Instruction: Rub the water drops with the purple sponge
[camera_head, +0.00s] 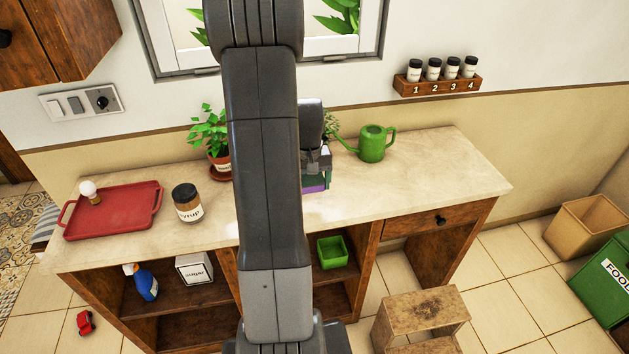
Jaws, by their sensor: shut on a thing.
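My gripper (320,168) is over the countertop, partly hidden behind my own arm. It is shut on the purple sponge (314,188), which has a dark green layer above the purple one. Only the right part of the sponge shows, low over or touching the counter; I cannot tell which. No water drops stand out clearly. A pale, shiny patch lies on the counter just in front of the sponge, but I cannot tell if it is water. My arm hides the middle of the counter.
On the counter (420,190) are a red tray (113,222) with a bulb, a syrup jar (187,203), a potted plant (212,140) and a green watering can (372,144). The counter's right side is clear. A wooden step stool (424,308) stands in front.

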